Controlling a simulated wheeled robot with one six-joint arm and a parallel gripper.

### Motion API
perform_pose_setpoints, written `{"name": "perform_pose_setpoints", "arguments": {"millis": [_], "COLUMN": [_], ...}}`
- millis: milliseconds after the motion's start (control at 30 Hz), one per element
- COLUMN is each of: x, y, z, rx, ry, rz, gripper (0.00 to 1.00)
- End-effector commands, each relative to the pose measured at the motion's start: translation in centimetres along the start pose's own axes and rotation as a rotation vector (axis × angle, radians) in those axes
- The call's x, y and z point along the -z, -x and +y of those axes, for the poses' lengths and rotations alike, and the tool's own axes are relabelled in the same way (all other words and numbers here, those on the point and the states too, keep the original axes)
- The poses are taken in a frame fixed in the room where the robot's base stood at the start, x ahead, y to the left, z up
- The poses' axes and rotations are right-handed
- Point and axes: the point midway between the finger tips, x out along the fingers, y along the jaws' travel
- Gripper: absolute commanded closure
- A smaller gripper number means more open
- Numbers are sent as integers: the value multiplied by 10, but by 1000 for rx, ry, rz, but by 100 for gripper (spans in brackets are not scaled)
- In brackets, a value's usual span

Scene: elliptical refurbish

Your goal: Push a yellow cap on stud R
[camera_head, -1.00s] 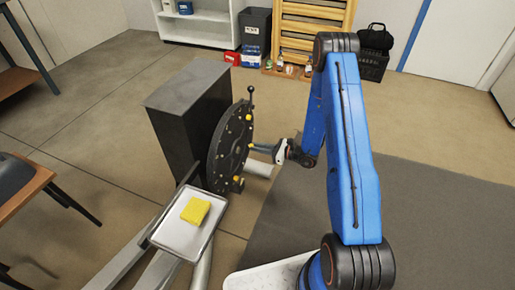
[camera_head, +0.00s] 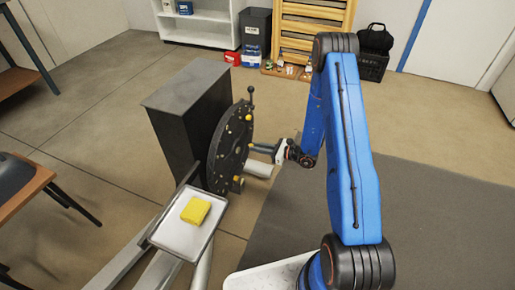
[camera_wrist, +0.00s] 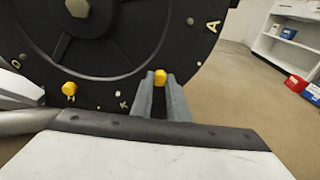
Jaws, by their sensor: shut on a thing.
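A dark upright disc (camera_head: 226,155) with yellow caps around its face stands on a dark box-shaped housing. My gripper (camera_head: 262,148) points at the disc face from the right. In the wrist view my gripper (camera_wrist: 160,95) is shut on a yellow cap (camera_wrist: 160,77), which sits between the fingertips in front of the lower rim of the disc (camera_wrist: 125,50). I cannot tell whether this cap touches a stud. Another yellow cap (camera_wrist: 70,88) is at the rim to the left. Letters mark the rim, an A among them; I cannot make out an R.
A tray (camera_head: 172,238) holding a yellow block (camera_head: 196,210) is in front of the disc. A wooden table (camera_head: 25,185) stands at left. Open floor lies behind the disc.

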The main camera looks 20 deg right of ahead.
Motion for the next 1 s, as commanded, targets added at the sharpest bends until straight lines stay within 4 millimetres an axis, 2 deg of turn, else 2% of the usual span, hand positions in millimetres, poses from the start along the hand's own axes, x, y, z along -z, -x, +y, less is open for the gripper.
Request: {"name": "perform_pose_setpoints", "arguments": {"millis": [1000], "x": [-1], "y": [-9], "z": [0], "rx": [0], "ry": [0], "rz": [0], "gripper": [100]}}
